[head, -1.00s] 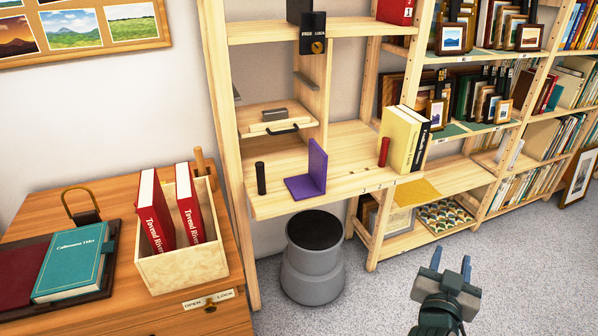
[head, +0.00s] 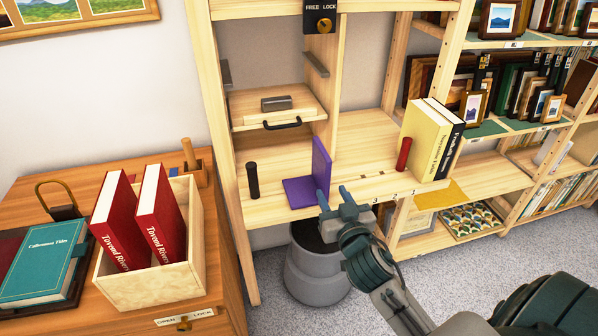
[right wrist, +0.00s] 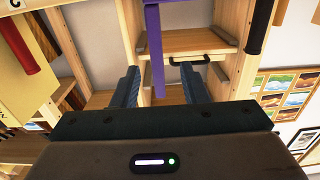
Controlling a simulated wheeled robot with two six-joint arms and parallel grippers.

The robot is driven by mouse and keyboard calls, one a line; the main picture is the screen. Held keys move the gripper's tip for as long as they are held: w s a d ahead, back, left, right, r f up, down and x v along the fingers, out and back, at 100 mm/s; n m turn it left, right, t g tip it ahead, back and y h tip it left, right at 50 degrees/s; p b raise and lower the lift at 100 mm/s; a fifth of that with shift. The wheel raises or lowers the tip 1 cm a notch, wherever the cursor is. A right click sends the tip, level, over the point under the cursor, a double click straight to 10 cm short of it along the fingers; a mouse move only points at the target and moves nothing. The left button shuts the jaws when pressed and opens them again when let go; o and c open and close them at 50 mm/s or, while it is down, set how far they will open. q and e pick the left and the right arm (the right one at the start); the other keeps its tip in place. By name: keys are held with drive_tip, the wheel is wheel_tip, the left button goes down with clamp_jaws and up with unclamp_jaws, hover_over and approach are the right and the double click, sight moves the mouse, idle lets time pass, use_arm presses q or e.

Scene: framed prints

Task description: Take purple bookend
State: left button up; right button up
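The purple bookend (head: 316,172) stands on the wooden shelf board (head: 275,213), with a flat base plate and an upright plate on its right side. My right gripper (head: 335,198) is at the shelf's front edge, just in front of the upright plate, with its fingers apart. In the right wrist view the purple bookend (right wrist: 157,55) shows as a narrow upright strip beyond and between the two open fingers (right wrist: 158,85). I cannot tell whether the fingers touch it. My left gripper is not in view.
A black cylinder (head: 253,181) stands left of the bookend and a red one (head: 403,154) to its right, near yellow and black books (head: 430,140). A grey stool (head: 315,268) sits below the shelf. A box (head: 200,250) of red books is at left.

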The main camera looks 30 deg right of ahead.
sight(327, 182)
drive_tip(key=x, duration=0.3)
drive_tip(key=shift+w, duration=0.4)
drive_tip(key=shift+w+d+p, duration=0.35)
drive_tip(key=shift+w+p, duration=0.05)
drive_tip(key=shift+w, duration=0.1)
drive_tip(key=x, duration=0.3)
drive_tip(key=p+x, duration=0.1)
drive_tip(key=shift+w+d+f, duration=0.15)
drive_tip(key=shift+f, duration=0.15)
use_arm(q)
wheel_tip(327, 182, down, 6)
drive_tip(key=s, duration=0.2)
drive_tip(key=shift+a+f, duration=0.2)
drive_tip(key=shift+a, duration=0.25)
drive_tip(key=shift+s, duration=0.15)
use_arm(e)
drive_tip(key=shift+c, duration=0.2)
drive_tip(key=shift+r, duration=0.1)
clamp_jaws()
